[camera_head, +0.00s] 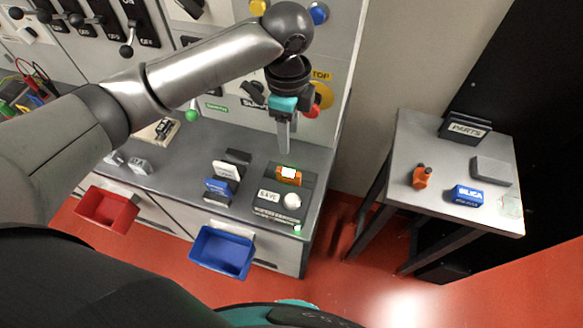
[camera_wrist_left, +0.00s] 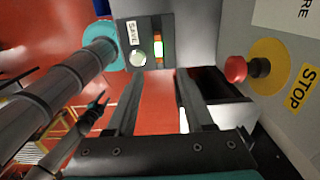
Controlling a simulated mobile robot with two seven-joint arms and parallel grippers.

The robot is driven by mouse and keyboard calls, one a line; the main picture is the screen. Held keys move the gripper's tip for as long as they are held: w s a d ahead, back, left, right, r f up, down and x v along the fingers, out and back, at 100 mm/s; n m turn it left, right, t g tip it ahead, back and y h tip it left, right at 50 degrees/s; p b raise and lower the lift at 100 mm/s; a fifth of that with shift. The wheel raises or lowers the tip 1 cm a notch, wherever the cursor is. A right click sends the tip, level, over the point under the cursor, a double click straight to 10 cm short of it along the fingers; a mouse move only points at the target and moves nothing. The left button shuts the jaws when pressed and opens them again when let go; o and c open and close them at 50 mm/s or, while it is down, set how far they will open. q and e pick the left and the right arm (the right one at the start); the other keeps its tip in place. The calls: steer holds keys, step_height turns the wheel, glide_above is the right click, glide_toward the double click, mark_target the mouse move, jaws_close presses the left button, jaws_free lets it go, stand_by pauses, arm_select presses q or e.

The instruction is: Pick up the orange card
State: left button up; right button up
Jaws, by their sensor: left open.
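An orange card-like piece (camera_head: 289,176) with a bright pale window sits at the dark device (camera_head: 272,210) labelled SAVE, at the right end of the grey counter. Whether it stands in a slot or lies on top, I cannot tell.
A white card (camera_head: 226,170) and a blue card (camera_head: 219,188) stand left of the device. Red (camera_head: 107,208) and blue (camera_head: 222,252) bins hang at the counter front. A red stop button (camera_wrist_left: 236,69) is on the wall panel. A side table (camera_head: 400,170) stands right.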

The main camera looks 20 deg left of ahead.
mark_target(289, 172)
arm_select(q)
step_height(289, 172, down, 15)
steer(key=shift+s+r, duration=0.1)
steer(key=shift+s, duration=0.05)
stand_by(0.4)
steer(key=shift+c, duration=0.2)
jaws_close()
stand_by(0.4)
